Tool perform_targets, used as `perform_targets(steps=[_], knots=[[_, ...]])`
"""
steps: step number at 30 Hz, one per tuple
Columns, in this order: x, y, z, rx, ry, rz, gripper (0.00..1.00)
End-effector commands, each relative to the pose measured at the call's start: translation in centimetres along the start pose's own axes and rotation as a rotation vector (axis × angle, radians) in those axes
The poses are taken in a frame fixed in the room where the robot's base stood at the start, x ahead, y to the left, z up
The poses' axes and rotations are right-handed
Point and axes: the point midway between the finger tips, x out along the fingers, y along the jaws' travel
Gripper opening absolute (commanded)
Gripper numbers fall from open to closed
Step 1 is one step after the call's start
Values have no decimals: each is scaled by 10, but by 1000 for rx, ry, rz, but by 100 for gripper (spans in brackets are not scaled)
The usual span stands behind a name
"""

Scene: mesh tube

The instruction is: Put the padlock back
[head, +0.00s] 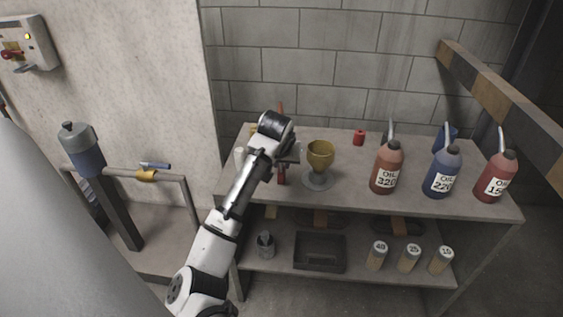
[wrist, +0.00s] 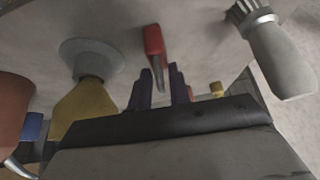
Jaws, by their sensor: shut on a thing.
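The padlock seems to be the red-bodied thing with a narrow grey end (wrist: 154,42) in the wrist view; it looks edge-on there. My gripper (wrist: 160,84) has a dark finger on each side of its grey end and is shut on it. In the head view my gripper (head: 289,155) is over the left part of the workbench, left of the goblet. The padlock's red body (head: 281,175) shows below it, partly hidden by my arm. I cannot tell whether the body touches the bench top.
A brass-coloured goblet (head: 320,155) stands close by on the workbench (head: 345,195). Oil bottles, one red (head: 387,170), one blue (head: 440,175), stand further right. A small red can (head: 359,138) is at the back. A pipe rail with a yellow fitting (head: 146,176) stands at the left.

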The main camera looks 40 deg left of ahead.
Motion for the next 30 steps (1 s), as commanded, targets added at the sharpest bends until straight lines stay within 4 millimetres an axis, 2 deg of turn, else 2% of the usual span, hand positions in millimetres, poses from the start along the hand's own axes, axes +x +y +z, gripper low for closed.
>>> perform_targets(steps=[1,6,17,20,30], knots=[[2,0,1,0,-1,1,21],[1,0,1,0,-1,1,41],[-4,0,-1,1,1,0,41],[-18,0,-1,1,2,2,41],[-89,1,-1,3,2,1,41]])
